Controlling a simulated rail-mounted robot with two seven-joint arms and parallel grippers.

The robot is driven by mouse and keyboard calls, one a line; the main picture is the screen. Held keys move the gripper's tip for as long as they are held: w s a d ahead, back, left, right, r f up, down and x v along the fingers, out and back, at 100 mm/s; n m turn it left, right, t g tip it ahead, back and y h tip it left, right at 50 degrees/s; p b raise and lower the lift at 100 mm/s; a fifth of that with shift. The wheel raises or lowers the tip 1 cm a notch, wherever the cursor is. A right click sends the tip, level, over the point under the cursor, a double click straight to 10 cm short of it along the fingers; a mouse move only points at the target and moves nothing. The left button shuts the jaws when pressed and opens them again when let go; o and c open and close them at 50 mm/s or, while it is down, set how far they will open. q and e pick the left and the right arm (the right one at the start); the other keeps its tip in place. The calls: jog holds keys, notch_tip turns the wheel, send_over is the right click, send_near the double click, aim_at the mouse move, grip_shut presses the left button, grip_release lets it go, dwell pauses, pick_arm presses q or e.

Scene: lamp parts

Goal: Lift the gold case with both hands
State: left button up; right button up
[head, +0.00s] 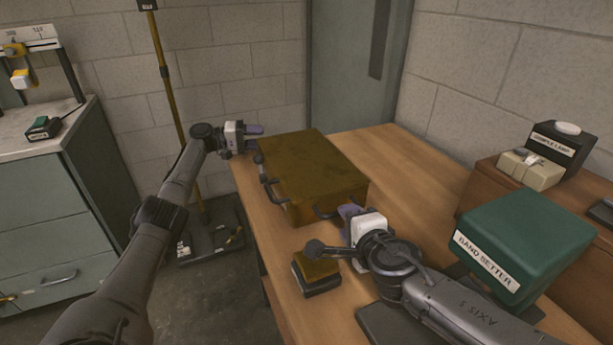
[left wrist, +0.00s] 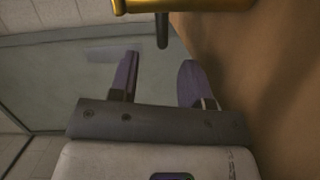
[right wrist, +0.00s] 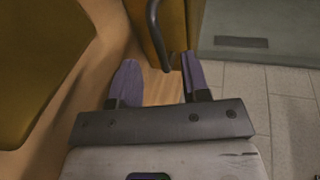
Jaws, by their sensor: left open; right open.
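The gold case (head: 313,165) lies on the wooden table, with dark handles on its visible sides, one on the left side (head: 275,192) and one at the near right. My left gripper (head: 256,137) is open and empty beside the case's far left corner. In the left wrist view, the case's edge (left wrist: 190,5) and a dark handle end (left wrist: 162,30) lie beyond the fingers. My right gripper (head: 346,211) is open by the near right handle. In the right wrist view, that curved handle (right wrist: 154,28) reaches down toward the gap between the fingers; contact is unclear.
A small gold-topped block (head: 317,272) sits on the table (head: 400,150) in front of the case. A grey cabinet (head: 50,205) stands left.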

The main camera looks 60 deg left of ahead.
pick_arm(q)
jog(key=shift+x, duration=2.5)
pick_arm(e)
jog(key=shift+x, duration=2.45)
jog(key=shift+w, duration=0.1)
pick_arm(q)
grip_shut()
pick_arm(e)
grip_shut()
